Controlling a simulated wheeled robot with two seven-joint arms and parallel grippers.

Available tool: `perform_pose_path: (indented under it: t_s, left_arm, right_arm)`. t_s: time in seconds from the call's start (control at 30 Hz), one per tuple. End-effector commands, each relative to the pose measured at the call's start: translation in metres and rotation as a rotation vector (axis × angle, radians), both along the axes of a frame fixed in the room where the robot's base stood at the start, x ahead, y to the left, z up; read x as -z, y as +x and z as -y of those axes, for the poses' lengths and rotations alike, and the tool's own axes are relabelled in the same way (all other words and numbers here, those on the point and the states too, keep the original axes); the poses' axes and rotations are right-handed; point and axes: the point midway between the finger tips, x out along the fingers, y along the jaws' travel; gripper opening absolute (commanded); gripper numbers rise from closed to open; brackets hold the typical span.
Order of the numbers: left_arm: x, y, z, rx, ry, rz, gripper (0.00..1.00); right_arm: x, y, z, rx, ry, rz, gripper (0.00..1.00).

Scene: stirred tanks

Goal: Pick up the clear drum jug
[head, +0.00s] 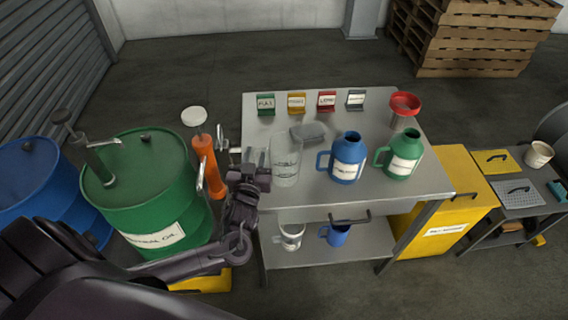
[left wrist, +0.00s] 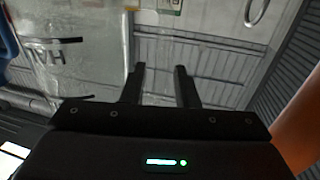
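The clear drum jug (head: 286,162), a see-through vessel with dark lettering, stands upright near the left edge of the steel table. My left gripper (head: 256,158) is just left of it at the table edge, at about the jug's height. In the left wrist view, the two dark fingers of my left gripper (left wrist: 160,76) stand apart with nothing visible gripped between them. The clear jug (left wrist: 85,65) fills the upper left of that view, beside the fingers. Whether a finger touches it I cannot tell. My right gripper is not in view.
The steel table (head: 400,187) also bears a blue jug (head: 348,158), a green jug (head: 402,155), a red funnel (head: 404,104) and several small labelled signs. A green drum (head: 150,190) and an orange cylinder (head: 207,165) stand close to my left arm.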

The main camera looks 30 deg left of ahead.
Motion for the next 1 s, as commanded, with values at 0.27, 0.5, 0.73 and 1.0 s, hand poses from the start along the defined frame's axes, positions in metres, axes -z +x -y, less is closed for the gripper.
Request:
perform_pose_path:
  t_s: [0.27,0.5,0.73,1.0]
  left_arm:
    - [0.0,0.0,0.0,0.0,0.0,0.0,0.0]
    - [0.0,0.0,0.0,0.0,-0.001,0.001,0.0]
    - [-0.008,0.0,0.0,-0.001,-0.002,0.002,0.0]
    - [-0.061,0.0,0.0,0.001,-0.003,0.007,0.0]
  right_arm:
    - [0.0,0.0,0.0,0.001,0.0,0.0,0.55]
    - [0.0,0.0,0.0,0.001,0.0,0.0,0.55]
    - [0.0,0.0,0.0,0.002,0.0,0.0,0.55]
    - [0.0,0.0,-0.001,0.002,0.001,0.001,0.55]
